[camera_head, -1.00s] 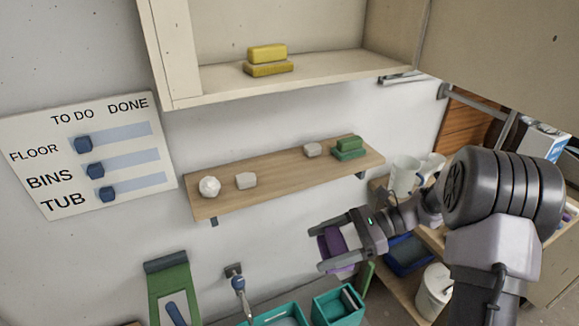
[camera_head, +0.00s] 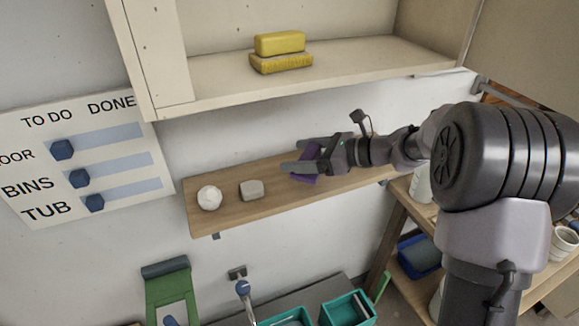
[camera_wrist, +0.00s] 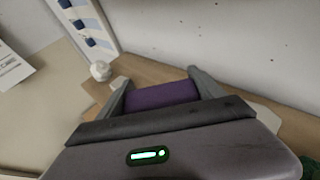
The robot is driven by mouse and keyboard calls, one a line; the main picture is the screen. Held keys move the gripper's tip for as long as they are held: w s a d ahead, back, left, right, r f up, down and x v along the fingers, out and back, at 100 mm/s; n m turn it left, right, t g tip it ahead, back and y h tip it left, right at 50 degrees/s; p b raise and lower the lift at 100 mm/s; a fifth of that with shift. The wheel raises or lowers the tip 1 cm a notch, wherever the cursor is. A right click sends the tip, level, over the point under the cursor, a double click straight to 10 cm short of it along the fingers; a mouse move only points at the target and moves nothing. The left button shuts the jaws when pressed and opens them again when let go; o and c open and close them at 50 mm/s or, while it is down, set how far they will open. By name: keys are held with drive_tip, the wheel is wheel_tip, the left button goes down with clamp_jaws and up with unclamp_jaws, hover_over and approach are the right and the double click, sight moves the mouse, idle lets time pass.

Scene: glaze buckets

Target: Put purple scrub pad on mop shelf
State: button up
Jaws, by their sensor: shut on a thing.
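The purple scrub pad (camera_head: 309,176) is held between the fingers of my gripper (camera_head: 293,156), over the right half of the wooden wall shelf (camera_head: 228,213). In the wrist view the pad (camera_wrist: 162,95) lies between the two fingers, with the shelf (camera_wrist: 150,72) beneath and beyond it. I cannot tell whether the pad touches the shelf. No label shows which shelf is the mop shelf. The gripper hides part of the shelf behind it.
On the shelf's left are a white ball (camera_head: 209,197) and a pale block (camera_head: 251,189). A green item (camera_wrist: 311,166) shows at the wrist view's lower right. Yellow sponges (camera_head: 281,52) are stacked in the open cabinet (camera_head: 220,92) above. Teal bins (camera_head: 350,309) stand below.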

drive_tip(key=shift+w+a, duration=0.15)
drive_tip(key=shift+a, duration=0.35)
drive_tip(key=shift+w+a, duration=0.15)
drive_tip(key=shift+a, duration=0.35)
drive_tip(key=f, duration=0.1)
drive_tip(key=f+b, duration=0.1)
drive_tip(key=f, duration=0.2)
drive_tip(key=shift+w+a, duration=0.25)
drive_tip(key=shift+a, duration=0.15)
drive_tip(key=shift+r, duration=0.15)
drive_tip(key=shift+s, duration=0.1)
drive_tip(key=o, duration=1.5)
drive_tip(key=shift+o, duration=0.2)
